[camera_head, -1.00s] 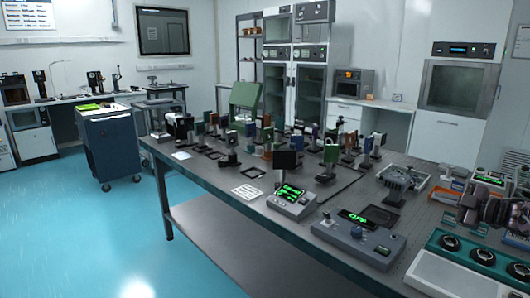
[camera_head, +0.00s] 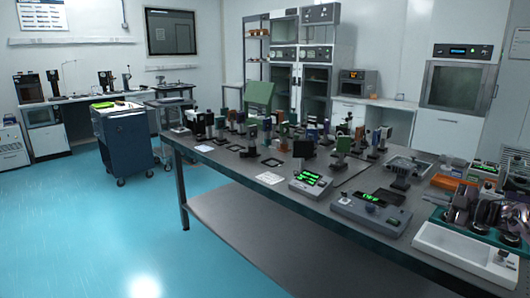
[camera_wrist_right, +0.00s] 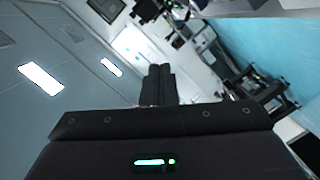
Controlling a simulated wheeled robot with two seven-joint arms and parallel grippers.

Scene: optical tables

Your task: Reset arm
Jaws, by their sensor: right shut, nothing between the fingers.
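My right gripper (camera_wrist_right: 159,72) shows in the right wrist view. Its two black fingers are together, with nothing between them, and point into open air toward the wall and ceiling. No object touches the fingertips in that view. In the head view, dark and metallic parts crowd the right edge above the table, and I cannot clearly make out the fingers there. My left gripper is not in either view. The optical table (camera_head: 235,212) fills the middle and right of the head view.
The table carries many small optic mounts, a grey console with a green display (camera_head: 310,183), a wider control box (camera_head: 370,212) and a white-and-green instrument (camera_head: 470,252). A blue cart (camera_head: 125,143) stands left. The blue floor (camera_head: 90,235) at front left is clear.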

